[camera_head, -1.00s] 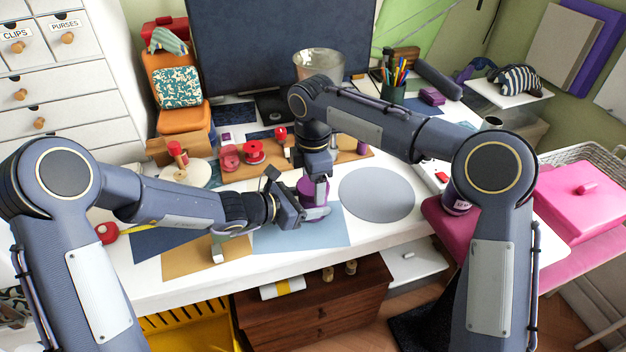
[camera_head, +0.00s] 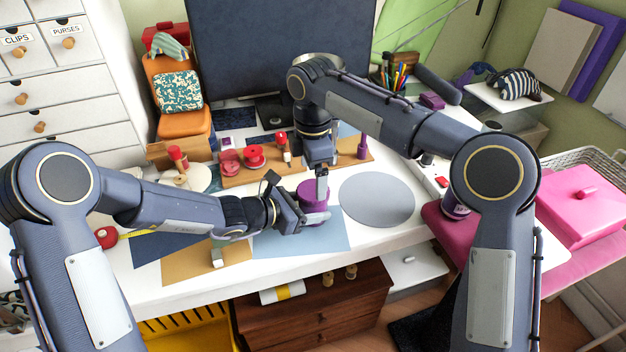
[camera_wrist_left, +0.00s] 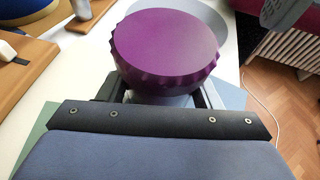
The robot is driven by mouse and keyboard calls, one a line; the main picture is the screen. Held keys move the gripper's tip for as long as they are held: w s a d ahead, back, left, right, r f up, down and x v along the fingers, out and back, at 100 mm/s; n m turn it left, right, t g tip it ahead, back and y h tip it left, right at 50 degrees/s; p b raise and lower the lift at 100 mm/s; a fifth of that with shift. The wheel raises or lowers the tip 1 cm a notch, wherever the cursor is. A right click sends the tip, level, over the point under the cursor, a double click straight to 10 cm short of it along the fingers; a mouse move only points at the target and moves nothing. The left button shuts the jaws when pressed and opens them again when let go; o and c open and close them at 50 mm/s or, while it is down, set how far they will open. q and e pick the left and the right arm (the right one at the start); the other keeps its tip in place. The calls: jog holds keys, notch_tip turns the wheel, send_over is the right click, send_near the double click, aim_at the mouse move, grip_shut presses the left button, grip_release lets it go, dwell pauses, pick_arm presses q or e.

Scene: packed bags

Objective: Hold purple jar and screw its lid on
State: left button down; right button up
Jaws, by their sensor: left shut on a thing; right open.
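The purple jar (camera_head: 310,191) stands on the blue sheet at the table's front. Its wide purple lid (camera_wrist_left: 165,45) sits on top and looks level in the left wrist view; how tightly it is on cannot be told. My left gripper (camera_head: 318,216) is shut around the jar's body below the lid, coming from the left. The body is mostly hidden by the lid and fingers. My right gripper (camera_head: 322,174) is open, pointing down just above and behind the jar in the head view.
A wooden board (camera_head: 238,178) with red spools stands behind at the left. A grey round mat (camera_head: 377,199) lies bare to the right. Another purple container (camera_head: 455,206) stands by the pink cushion. A small whitish block (camera_head: 217,258) sits at the front left.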

aim_at(313, 189)
jog(key=shift+r, duration=0.2)
jog(key=shift+c, duration=0.5)
notch_tip(313, 189, up, 2)
jog(key=n, duration=0.3)
jog(key=shift+r, duration=0.2)
jog(key=shift+r+n, duration=0.5)
jog(key=shift+n, duration=0.4)
jog(key=shift+f, duration=0.1)
jog(key=shift+f, duration=3.9)
jog(key=shift+c, duration=0.4)
